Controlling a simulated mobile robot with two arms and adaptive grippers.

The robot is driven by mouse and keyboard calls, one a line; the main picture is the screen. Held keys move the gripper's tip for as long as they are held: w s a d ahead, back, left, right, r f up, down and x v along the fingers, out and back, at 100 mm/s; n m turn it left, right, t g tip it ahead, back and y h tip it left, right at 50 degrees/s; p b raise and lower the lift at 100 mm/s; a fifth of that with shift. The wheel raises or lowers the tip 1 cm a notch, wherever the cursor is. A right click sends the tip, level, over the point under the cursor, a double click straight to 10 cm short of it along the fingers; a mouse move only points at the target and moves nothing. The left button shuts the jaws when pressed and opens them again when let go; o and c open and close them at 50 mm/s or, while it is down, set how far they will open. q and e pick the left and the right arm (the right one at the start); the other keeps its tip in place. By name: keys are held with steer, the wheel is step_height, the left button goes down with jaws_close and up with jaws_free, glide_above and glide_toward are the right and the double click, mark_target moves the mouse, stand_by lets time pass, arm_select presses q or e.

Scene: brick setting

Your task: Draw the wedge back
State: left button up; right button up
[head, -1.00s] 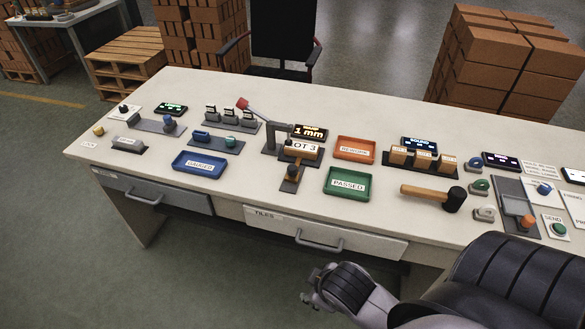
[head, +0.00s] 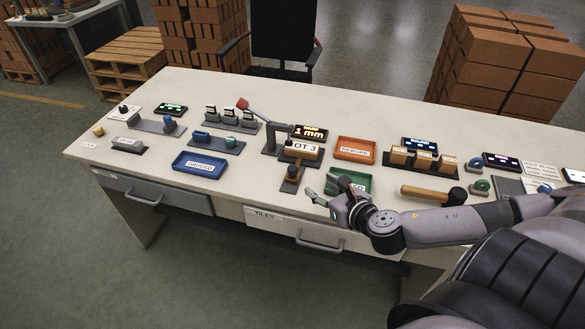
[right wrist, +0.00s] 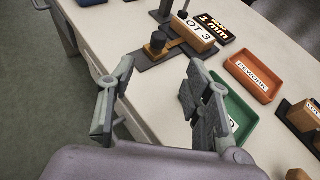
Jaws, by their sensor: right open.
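The wedge is probably the small wooden piece with a dark knob (head: 292,172) on the dark track in front of the block marked LOT 3 (head: 303,149). The knob piece also shows in the right wrist view (right wrist: 156,44), ahead of my fingers, with the LOT 3 block (right wrist: 194,32) just behind it. My right gripper (head: 328,191) is open and empty at the desk's front edge, right of and nearer than the knob piece, apart from it. Its two fingers stand wide apart in the right wrist view (right wrist: 160,78). My left gripper is out of view.
The green tray (head: 362,190) is partly hidden behind my right gripper. An orange tray (head: 355,148) stands behind it and a blue tray (head: 199,165) to the left. A lit display reads 1 mm (head: 311,132). A mallet (head: 425,192) lies behind my right forearm.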

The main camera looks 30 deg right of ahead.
mark_target(293, 169)
steer(key=x, duration=1.7)
steer(key=shift+f, duration=0.1)
steer(key=shift+s, duration=0.1)
jaws_close()
steer(key=shift+a, duration=0.15)
